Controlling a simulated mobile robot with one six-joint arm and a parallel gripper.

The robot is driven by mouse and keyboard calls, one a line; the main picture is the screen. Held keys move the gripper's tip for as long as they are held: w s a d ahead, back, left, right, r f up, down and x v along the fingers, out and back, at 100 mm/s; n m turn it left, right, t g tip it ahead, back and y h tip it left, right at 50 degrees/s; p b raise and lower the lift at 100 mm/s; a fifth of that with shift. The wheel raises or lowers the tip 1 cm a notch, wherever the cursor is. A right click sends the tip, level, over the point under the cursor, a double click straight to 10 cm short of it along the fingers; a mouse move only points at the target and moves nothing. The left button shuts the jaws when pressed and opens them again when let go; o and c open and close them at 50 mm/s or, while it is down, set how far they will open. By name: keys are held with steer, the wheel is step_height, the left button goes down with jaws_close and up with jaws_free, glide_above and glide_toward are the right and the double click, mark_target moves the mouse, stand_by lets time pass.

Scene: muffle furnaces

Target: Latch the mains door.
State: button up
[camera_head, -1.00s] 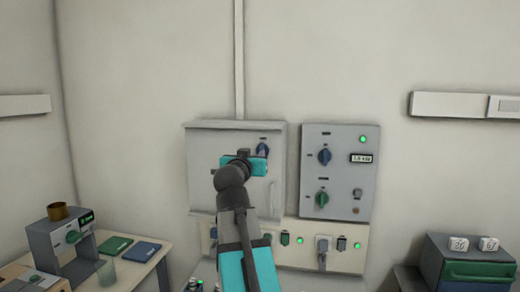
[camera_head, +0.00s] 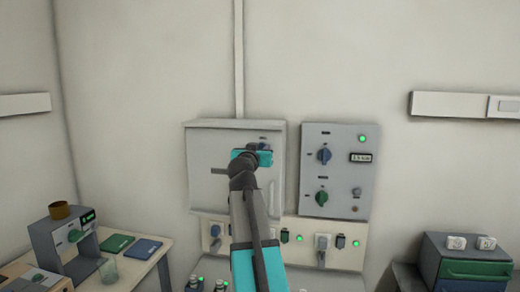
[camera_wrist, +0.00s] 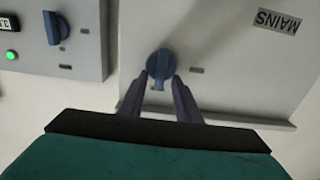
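The mains door (camera_head: 208,152) is the pale grey front of the left wall box and looks closed. Its MAINS label (camera_wrist: 275,21) appears upside down in the wrist view. The door's blue latch knob (camera_wrist: 160,63) sits near the door edge, its grip running roughly up and down in that view.
A second grey panel (camera_head: 340,184) with blue and green knobs and a green lamp is right of the door. Below runs a strip of sockets and plugs (camera_head: 352,257). A table with a small device (camera_head: 62,245) is at left, a green-drawer unit (camera_head: 470,270) at right.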

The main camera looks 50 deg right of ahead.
jaws_close()
steer(key=shift+n, duration=0.3)
steer(key=n+p, duration=0.1)
steer(key=n, duration=0.4)
steer(key=w+f+n+p, duration=0.1)
steer(key=n+p, duration=0.1)
steer(key=n, duration=0.4)
steer(key=a+n+p, duration=0.1)
steer(key=n, duration=0.5)
steer(key=shift+w+f+p, duration=0.25)
steer(key=shift+f+p, duration=0.05)
steer(key=shift+n, duration=0.3)
stand_by(0.3)
